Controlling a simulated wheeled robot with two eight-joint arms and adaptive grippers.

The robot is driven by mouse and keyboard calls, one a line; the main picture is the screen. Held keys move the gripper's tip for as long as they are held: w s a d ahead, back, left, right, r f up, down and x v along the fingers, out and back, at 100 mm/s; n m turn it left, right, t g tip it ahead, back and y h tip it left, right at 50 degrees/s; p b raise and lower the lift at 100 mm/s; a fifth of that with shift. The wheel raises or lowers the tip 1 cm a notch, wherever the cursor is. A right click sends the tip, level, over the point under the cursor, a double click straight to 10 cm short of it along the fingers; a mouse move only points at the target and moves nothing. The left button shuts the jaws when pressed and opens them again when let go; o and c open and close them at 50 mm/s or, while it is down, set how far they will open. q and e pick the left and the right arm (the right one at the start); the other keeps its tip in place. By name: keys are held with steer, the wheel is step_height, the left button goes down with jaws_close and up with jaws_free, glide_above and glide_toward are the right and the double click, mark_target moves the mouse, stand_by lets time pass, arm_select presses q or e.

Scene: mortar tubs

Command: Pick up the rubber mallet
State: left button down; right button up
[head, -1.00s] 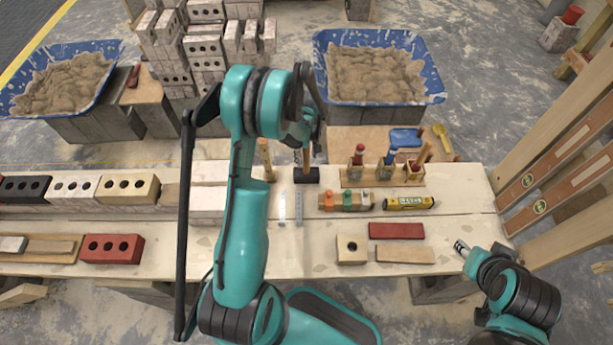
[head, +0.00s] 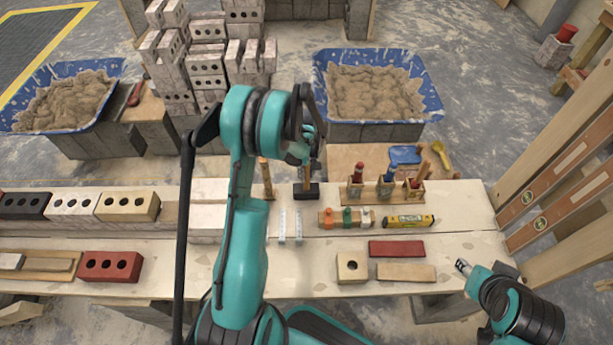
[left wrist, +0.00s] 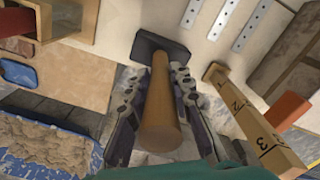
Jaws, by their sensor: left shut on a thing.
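The rubber mallet has a black head (head: 306,191) and a wooden handle. It stands head down on the bench (head: 470,205), handle up. In the left wrist view its dark head (left wrist: 160,45) rests on the pale boards and its handle (left wrist: 159,110) runs up between my fingers. My left gripper (left wrist: 157,73) is shut on the handle, one finger on each side; in the head view my arm hides much of it. My right gripper (head: 462,266) is at the bench's front right, away from the mallet; its jaw opening is too small to judge.
A wooden piece with numerals (left wrist: 255,125) stands close beside the mallet. Metal strips (head: 282,225), a rack with coloured clips (head: 345,218) and a yellow level (head: 408,220) lie nearby. A holder with tools (head: 386,190) stands to the right. Mortar tubs (head: 430,98) are behind.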

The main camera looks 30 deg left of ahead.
mark_target(307, 167)
arm_select(q)
step_height(307, 167, up, 3)
steer(key=shift+r+p, duration=0.2)
steer(key=shift+p, duration=0.4)
steer(key=s+d+r+p, duration=0.2)
steer(key=s+d+r, duration=0.4)
steer(key=s, duration=0.4)
steer(key=shift+r+p, duration=0.35)
steer(key=shift+p, duration=0.05)
steer(key=c, duration=1.9)
jaws_free()
jaws_close()
